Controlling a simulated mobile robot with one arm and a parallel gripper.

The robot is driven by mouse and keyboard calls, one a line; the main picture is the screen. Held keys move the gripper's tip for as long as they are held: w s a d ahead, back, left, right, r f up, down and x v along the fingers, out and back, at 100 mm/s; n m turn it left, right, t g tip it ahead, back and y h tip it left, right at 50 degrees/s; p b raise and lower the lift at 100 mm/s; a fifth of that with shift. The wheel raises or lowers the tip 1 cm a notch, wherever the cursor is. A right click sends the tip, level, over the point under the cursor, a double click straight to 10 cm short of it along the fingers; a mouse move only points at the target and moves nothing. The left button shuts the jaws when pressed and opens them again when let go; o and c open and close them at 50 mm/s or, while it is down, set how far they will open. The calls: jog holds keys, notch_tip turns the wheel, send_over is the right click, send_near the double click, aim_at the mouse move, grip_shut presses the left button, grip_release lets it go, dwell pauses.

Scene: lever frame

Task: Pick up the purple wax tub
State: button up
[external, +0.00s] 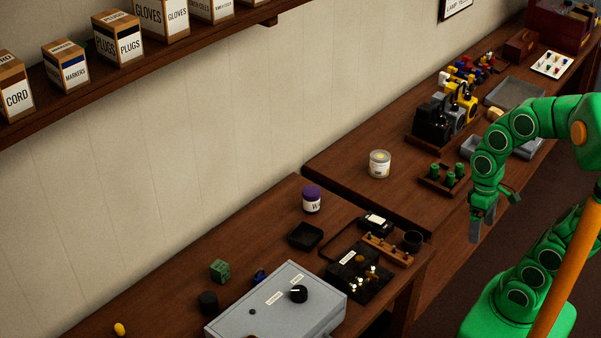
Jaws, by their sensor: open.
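The purple wax tub (312,199) stands upright on the nearer bench, close to the wall side. It has a purple lid and a white label with a dark letter, partly readable. My gripper (482,225) hangs at the end of my green arm, pointing down, to the right of the tub and well apart from it. It is open, with nothing seen between its fingers. It appears past the front edge of the farther bench.
A black tray (305,235) lies just in front of the tub. A pale tub (380,164) and a rack of green pieces (443,178) stand on the farther bench. A grey box with a knob (277,304) and a black lever board (357,277) occupy the nearer bench.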

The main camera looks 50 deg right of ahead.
aim_at(312, 193)
jog(key=w+a+r+m+t+y, duration=0.1)
jog(key=w+a+m+y, duration=0.45)
jog(key=w+a, duration=0.8)
jog(key=w+a+r+m+t+y, duration=0.2)
jog(key=w+m+t+y, duration=0.6)
jog(key=w, duration=1.2)
jog(key=shift+w+d+f+m+t+h, duration=0.65)
jog(key=shift+w+d+f+m+h, duration=0.45)
jog(key=shift+w+d+f+m, duration=1.7)
jog(key=shift+w+d+f+m+t+h, duration=0.6)
jog(key=shift+w+d+f+m+h, duration=0.45)
jog(key=shift+w+d+f+m, duration=1.7)
jog(key=shift+w+d+f+m+t+h, duration=0.9)
jog(key=shift+w+d+f+m, duration=1.1)
jog(key=shift+w+f, duration=1.55)
jog(key=shift+g, duration=0.25)
jog(key=shift+f+x, duration=0.15)
jog(key=shift+x, duration=1.2)
jog(key=shift+f+x, duration=0.1)
jog(key=shift+x, duration=1.25)
jog(key=shift+d, duration=0.15)
